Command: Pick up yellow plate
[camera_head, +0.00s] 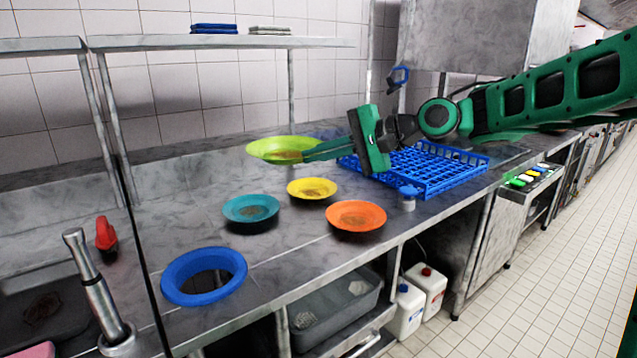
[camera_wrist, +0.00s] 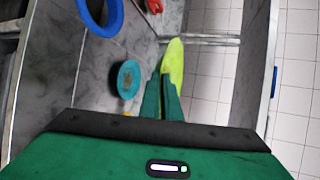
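The yellow plate (camera_head: 312,184) lies on the steel counter between the teal and orange plates, with brown soil in its middle. In the wrist view only a small yellow patch (camera_wrist: 127,112) shows at the edge of my gripper body. My gripper (camera_head: 303,154) is behind and above the yellow plate, apart from it. Its fingers (camera_wrist: 163,80) are close together on the rim of a yellow-green plate (camera_head: 280,143), which is held off the counter. That plate also shows at the fingertips in the wrist view (camera_wrist: 174,57).
A teal plate (camera_head: 251,208), an orange plate (camera_head: 356,216) and a blue ring (camera_head: 204,276) are on the counter. A blue rack (camera_head: 440,173) stands to the right. A shelf (camera_head: 220,42) runs above; the sink and tap (camera_head: 95,290) are at left.

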